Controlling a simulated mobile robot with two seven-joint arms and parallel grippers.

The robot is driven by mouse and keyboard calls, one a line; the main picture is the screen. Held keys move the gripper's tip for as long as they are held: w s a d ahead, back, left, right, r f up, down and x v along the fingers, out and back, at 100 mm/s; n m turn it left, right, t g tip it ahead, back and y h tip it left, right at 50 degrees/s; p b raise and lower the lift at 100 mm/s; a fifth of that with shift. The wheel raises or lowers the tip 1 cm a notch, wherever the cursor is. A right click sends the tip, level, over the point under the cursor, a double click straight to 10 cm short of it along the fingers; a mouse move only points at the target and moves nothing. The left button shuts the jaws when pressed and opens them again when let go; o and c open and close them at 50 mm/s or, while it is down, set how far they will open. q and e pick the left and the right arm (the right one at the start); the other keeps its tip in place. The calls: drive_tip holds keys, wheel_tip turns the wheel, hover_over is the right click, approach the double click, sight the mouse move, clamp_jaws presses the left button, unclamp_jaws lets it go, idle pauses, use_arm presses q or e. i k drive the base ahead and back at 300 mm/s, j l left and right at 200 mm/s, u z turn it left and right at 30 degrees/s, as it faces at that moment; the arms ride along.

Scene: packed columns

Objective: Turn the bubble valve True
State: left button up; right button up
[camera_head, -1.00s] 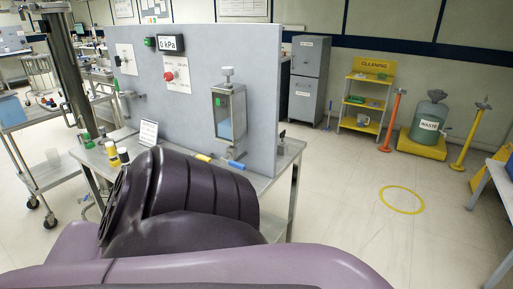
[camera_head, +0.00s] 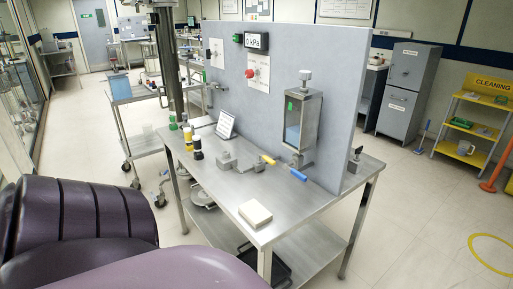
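A grey upright panel (camera_head: 232,110) stands on a steel table (camera_head: 205,185). A glass-fronted chamber (camera_head: 303,120) with a green label and blue liquid is mounted on the panel. Below it are a valve handle in yellow (camera_head: 267,160) and one in blue (camera_head: 298,175), both near the tabletop. A red knob (camera_head: 250,73) sits on a white plate under a display (camera_head: 256,41) reading 0 kPa. I cannot tell which of these is the bubble valve. Neither gripper shows; only purple links of my own arm fill the lower left.
Yellow-and-black bottles (camera_head: 197,145), a small sign (camera_head: 226,125) and a cream block (camera_head: 255,213) stand on the table. A trolley (camera_head: 130,95) is behind left. Grey cabinets (camera_head: 408,85) and a yellow cleaning shelf (camera_head: 475,125) stand right. Floor at the right is open.

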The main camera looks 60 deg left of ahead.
sight(300, 175)
drive_tip(key=i+u, duration=0.1)
drive_tip(key=u, duration=0.35)
drive_tip(key=i+l+u, duration=0.1)
drive_tip(key=u, duration=0.3)
drive_tip(key=i+l+u, duration=0.1)
drive_tip(key=u, duration=0.35)
drive_tip(key=i+l+u, duration=0.15)
drive_tip(key=l+u, duration=0.2)
drive_tip(key=u, duration=0.15)
drive_tip(key=l+u, duration=0.45)
drive_tip(key=i+j, duration=0.05)
drive_tip(key=j, duration=0.05)
